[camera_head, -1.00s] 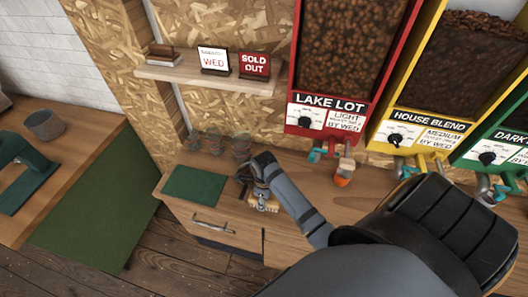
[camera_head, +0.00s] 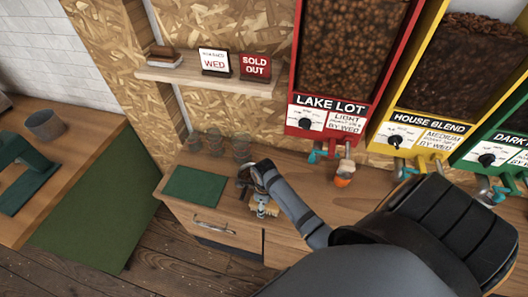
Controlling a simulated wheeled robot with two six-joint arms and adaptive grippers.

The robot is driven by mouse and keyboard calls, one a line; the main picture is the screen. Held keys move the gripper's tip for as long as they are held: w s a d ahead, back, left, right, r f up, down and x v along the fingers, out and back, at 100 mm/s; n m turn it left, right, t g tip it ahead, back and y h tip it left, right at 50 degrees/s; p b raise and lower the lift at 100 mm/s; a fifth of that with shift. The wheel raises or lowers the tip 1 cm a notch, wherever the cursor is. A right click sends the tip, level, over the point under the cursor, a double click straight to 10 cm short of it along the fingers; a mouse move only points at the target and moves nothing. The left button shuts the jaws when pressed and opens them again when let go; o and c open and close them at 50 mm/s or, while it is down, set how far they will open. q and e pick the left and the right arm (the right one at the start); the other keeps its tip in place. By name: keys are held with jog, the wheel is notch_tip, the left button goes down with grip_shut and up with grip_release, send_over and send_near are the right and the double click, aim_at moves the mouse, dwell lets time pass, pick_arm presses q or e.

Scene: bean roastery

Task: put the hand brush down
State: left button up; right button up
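My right arm comes in from the bottom right, and its gripper (camera_head: 252,188) is over the front of the wooden counter, just right of the green mat (camera_head: 195,187). A small tan and grey-blue thing (camera_head: 265,209), which looks like the hand brush, is at the fingertips by the counter's front edge. It is small and partly hidden by the gripper. I cannot tell whether the fingers are closed on it or whether it touches the counter. My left gripper is not in view.
Several glass jars (camera_head: 214,143) stand at the back of the counter (camera_head: 315,183). An orange-and-white container (camera_head: 344,174) stands under the red Lake Lot dispenser (camera_head: 332,110). A wall shelf (camera_head: 205,74) holds signs and a brown block. The green mat is bare.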

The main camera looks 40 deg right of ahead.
notch_tip(320, 180, up, 12)
jog(key=b, duration=0.1)
jog(key=shift+b, duration=0.35)
